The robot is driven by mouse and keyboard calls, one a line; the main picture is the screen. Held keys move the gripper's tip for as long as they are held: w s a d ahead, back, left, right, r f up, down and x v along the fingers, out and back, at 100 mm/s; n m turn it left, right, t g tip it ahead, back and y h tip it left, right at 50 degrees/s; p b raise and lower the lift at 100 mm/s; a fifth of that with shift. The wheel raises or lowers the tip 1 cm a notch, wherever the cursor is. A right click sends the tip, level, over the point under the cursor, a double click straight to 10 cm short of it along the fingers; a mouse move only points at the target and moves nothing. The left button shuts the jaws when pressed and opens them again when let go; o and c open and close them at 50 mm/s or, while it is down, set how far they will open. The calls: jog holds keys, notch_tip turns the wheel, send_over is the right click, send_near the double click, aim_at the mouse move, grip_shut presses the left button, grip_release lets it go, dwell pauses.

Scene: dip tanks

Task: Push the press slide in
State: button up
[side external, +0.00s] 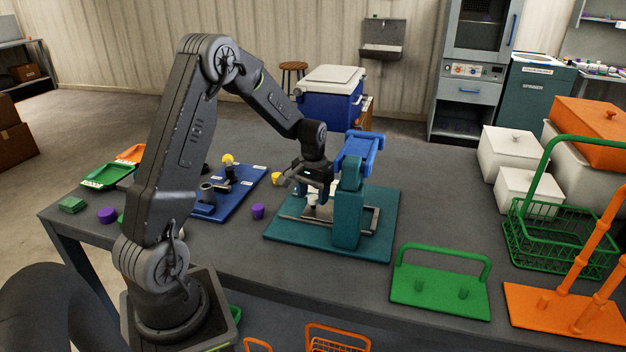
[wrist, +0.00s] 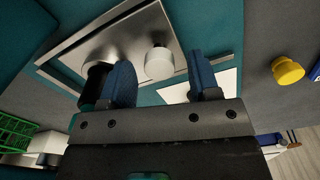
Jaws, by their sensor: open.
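The press has a teal base plate (side external: 285,250), a teal column (side external: 348,212) and a blue top arm (side external: 362,150). Its slide (wrist: 112,45) shows in the wrist view as a grey metal plate between rails, with a round white knob (wrist: 159,63) on it. In the side external view the knob (side external: 312,199) is partly hidden by the fingers. My gripper (side external: 320,188) points down over the left part of the press, left of the column. In the wrist view my gripper (wrist: 163,78) is open, its blue fingers apart, with the knob showing between them. I cannot tell whether they touch it.
A blue board (side external: 225,195) with small fittings lies to the left, near a purple piece (side external: 258,211) and a yellow piece (side external: 278,179). A green handled plate (side external: 440,290) lies to the right, before a green basket (side external: 560,240). Grey table is bare behind the press.

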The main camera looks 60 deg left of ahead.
notch_tip(320, 180, up, 13)
jog(key=shift+r, duration=0.2)
dwell(0.3)
